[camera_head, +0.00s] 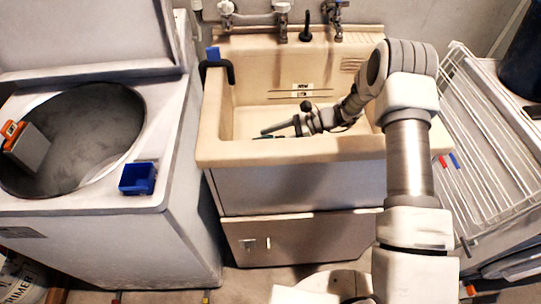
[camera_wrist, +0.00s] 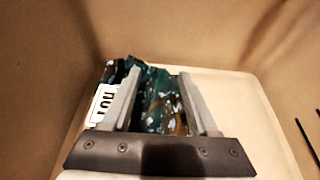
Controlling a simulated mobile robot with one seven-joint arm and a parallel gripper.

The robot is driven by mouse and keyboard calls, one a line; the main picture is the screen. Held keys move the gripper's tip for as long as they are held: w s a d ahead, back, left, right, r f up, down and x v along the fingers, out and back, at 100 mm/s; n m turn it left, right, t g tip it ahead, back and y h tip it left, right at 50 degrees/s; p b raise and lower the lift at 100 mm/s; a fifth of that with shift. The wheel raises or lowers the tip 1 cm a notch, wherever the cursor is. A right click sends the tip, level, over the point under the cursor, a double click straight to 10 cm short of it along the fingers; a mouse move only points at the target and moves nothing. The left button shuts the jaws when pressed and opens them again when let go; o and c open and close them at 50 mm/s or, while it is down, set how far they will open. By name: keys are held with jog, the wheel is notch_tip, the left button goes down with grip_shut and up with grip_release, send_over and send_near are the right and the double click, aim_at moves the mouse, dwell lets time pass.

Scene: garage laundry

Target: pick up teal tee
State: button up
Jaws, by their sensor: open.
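A crumpled teal cloth with dark and pale patches (camera_wrist: 158,100), seemingly the teal tee, lies in the sink basin. In the wrist view it shows between and beyond the two fingers of my gripper (camera_wrist: 159,74). The fingers are apart and the cloth lies loose between them, not clamped. In the head view my gripper (camera_head: 272,129) reaches down into the beige sink (camera_head: 240,152) near its front rim. The rim and my gripper hide nearly all of the cloth there. I cannot tell whether the fingers touch it.
A white label with dark letters (camera_wrist: 103,104) shows left of the fingers. Basin walls surround my gripper. Left stands an open top-loading washer (camera_head: 180,110) with a blue bin (camera_head: 138,178) on its edge. A wire drying rack (camera_head: 490,140) stands right. Taps (camera_head: 282,20) line the sink's back.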

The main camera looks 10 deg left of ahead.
grip_shut()
dwell(1.4)
